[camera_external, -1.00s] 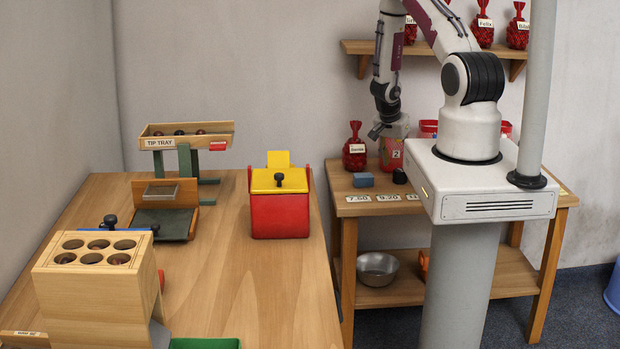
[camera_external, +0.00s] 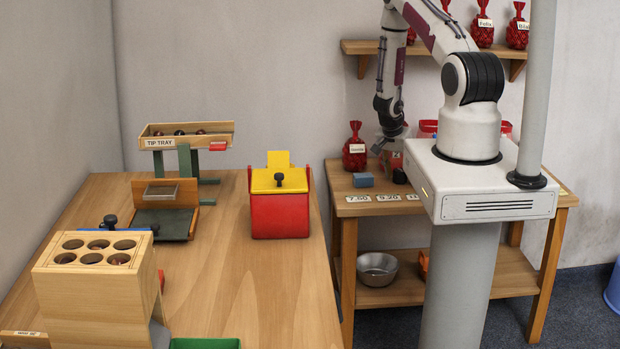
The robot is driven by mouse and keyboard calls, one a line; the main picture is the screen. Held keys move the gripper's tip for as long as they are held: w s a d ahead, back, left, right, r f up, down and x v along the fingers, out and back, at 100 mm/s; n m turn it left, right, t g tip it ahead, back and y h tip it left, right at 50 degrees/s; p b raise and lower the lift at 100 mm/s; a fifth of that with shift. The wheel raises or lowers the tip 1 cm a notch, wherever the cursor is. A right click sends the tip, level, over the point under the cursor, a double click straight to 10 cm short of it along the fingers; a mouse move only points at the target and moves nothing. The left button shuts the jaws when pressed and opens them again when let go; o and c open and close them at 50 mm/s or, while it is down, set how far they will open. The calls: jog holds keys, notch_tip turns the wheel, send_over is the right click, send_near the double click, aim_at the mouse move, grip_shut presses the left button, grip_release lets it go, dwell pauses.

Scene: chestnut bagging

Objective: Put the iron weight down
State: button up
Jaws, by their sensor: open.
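A small dark rounded object (camera_external: 400,176), which looks like the iron weight, rests on the side table in front of the red scale (camera_external: 395,160). My gripper (camera_external: 378,149) points down just above and left of it, apart from it. The gripper is open and nothing shows in it. My gripper and wrist hide most of the scale, including its number plate.
A blue block (camera_external: 363,180) and price cards (camera_external: 358,198) lie near the side table's front edge. A red bag (camera_external: 355,150) stands left of my gripper. A shelf (camera_external: 356,47) with red bags is above. A metal bowl (camera_external: 377,269) sits below.

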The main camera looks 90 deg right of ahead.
dwell(0.5)
grip_shut()
jog(key=shift+r, duration=0.2)
notch_tip(320, 180, up, 28)
jog(key=shift+f, duration=0.15)
dwell(1.6)
dwell(0.7)
